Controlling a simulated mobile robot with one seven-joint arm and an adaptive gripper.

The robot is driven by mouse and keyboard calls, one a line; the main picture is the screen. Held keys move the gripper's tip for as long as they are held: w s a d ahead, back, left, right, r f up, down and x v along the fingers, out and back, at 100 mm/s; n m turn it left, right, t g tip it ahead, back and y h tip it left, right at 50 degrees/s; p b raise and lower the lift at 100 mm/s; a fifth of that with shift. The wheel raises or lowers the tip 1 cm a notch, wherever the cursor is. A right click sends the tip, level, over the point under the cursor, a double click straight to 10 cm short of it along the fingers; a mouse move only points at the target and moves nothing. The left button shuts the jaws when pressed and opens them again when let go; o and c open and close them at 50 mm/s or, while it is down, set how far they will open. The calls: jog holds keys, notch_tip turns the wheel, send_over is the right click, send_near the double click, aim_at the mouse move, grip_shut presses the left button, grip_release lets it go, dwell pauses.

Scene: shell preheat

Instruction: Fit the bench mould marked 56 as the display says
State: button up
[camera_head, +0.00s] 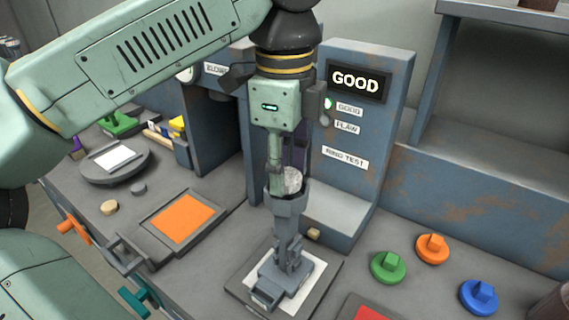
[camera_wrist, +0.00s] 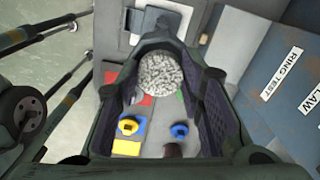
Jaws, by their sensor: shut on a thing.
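My gripper (camera_head: 288,172) points down and is shut on the cup-shaped top of a grey mould (camera_head: 287,207). Inside the cup is a pale speckled round surface (camera_head: 292,181), which also shows between the fingers in the wrist view (camera_wrist: 168,77). The mould narrows below the cup to a stem and small blocky parts, upright over a white-topped plate (camera_head: 312,268). I cannot tell whether it touches the plate. No number 56 is readable on it. The display (camera_head: 356,83) on the blue-grey ring test stand (camera_head: 393,110) reads GOOD, with a green lamp (camera_head: 327,103) lit beside GOOD.
Green (camera_head: 388,267), orange (camera_head: 432,248) and blue (camera_head: 478,296) knobbed caps lie on the bench at right. An orange-topped plate (camera_head: 179,219) lies at left, a red one (camera_head: 369,313) at the front edge. A round turntable (camera_head: 98,178) stands farther left. The test stand rises close behind the mould.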

dwell(0.3)
jog(key=o, duration=0.9)
jog(key=shift+r, duration=0.1)
notch_tip(320, 180, up, 7)
jog(key=shift+r, duration=0.2)
